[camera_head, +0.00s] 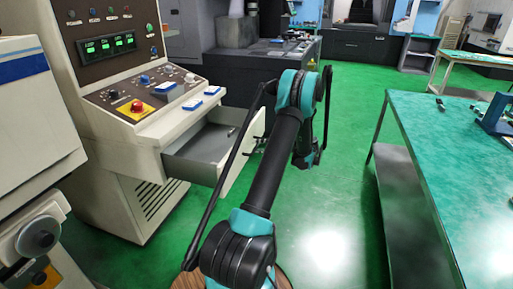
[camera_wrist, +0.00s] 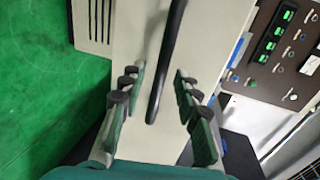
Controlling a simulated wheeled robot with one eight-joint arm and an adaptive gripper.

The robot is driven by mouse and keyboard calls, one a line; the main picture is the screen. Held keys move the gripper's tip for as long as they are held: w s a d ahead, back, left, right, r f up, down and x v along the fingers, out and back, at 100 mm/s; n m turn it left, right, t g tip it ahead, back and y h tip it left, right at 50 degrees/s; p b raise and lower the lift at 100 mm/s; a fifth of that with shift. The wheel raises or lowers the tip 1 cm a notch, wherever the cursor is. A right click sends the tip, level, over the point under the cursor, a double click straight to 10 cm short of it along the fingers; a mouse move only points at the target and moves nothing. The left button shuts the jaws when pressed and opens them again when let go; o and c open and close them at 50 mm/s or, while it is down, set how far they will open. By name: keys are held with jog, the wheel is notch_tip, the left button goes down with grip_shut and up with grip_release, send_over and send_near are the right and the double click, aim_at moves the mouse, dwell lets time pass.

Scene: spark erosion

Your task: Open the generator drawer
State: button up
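The generator (camera_head: 125,85) is a beige cabinet with a dark panel of green displays and an emergency button, at the left in the head view. Its drawer (camera_head: 205,150) stands well out from the cabinet, and its inside shows. In the wrist view the pale drawer front (camera_wrist: 150,30) carries a long black bar handle (camera_wrist: 168,55). My gripper (camera_wrist: 160,80) is open, with one finger on each side of the handle and visible gaps between. In the head view my arm partly hides the gripper, close to the drawer front.
A green-topped table (camera_head: 440,160) stands at the right, with tools on it. A dark machine (camera_head: 260,75) is behind the drawer. Green floor (camera_head: 330,200) is free between the drawer and the table. A white machine (camera_head: 35,110) stands at the far left.

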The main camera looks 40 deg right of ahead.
jog(key=v, duration=1)
jog(key=shift+s, duration=0.15)
